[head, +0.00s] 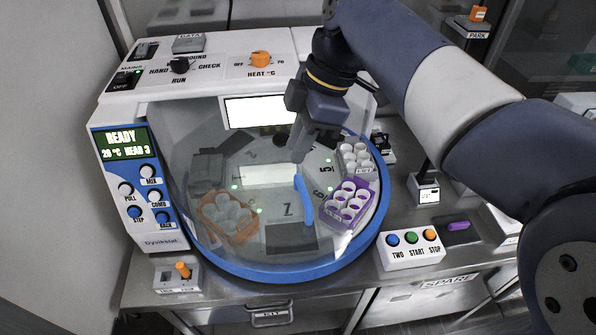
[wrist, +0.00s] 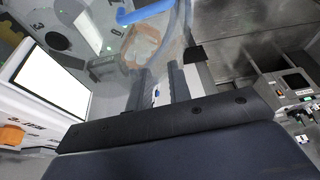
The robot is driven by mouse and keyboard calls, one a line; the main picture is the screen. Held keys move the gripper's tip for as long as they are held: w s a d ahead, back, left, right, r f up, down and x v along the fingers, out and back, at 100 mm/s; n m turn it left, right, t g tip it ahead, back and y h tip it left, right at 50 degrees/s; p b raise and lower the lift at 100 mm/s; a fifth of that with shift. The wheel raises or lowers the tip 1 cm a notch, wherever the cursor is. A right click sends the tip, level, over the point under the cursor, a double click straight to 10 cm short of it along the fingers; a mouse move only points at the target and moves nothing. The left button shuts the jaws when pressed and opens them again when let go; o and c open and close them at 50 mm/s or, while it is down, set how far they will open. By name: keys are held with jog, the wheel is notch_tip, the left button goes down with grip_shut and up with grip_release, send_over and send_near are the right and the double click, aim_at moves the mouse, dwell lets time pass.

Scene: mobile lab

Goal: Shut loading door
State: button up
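The loading door is a clear panel (head: 215,170) over the round, blue-rimmed chamber of the benchtop machine. A blue bar handle (head: 304,195) stands on it right of centre. It also shows at the top of the wrist view (wrist: 145,12). Left of the handle the chamber looks hazy, as through the panel. To its right the purple rack (head: 348,203) looks clear, so the door appears open there. My gripper (head: 300,156) is above the chamber, just behind the handle and apart from it. In the wrist view its two fingers (wrist: 162,78) are spaced apart with nothing held.
An orange-brown rack (head: 228,215) and a white rack (head: 355,158) sit in the chamber. The machine's control panel (head: 138,190) is at left. A button box (head: 410,248) with TWO, START and STOP stands at right front. A small switch box (head: 178,277) is at front left.

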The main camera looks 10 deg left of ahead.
aim_at(299, 206)
jog(key=shift+w+a, duration=0.2)
jog(key=shift+a, duration=0.15)
jog(key=shift+c, duration=0.7)
jog(key=shift+a+f+n, duration=0.1)
jog(key=shift+f+n, duration=0.05)
jog(key=shift+n, duration=0.15)
jog(key=shift+c, duration=0.8)
jog(key=x, duration=0.9)
jog(key=shift+s+a+f, duration=0.1)
jog(key=shift+s+f, duration=0.1)
jog(key=shift+f, duration=0.05)
grip_shut()
jog(key=shift+w+d+f+p, duration=0.15)
jog(key=shift+w+d+p, duration=0.1)
jog(key=shift+d, duration=0.35)
jog(key=shift+w+d+f+p, duration=0.2)
jog(key=shift+w+d+p, duration=0.1)
jog(key=shift+d, duration=0.25)
jog(key=shift+w+d+f, duration=0.2)
jog(key=shift+d+f, duration=0.15)
jog(key=shift+d, duration=0.3)
jog(key=shift+w+d, duration=0.1)
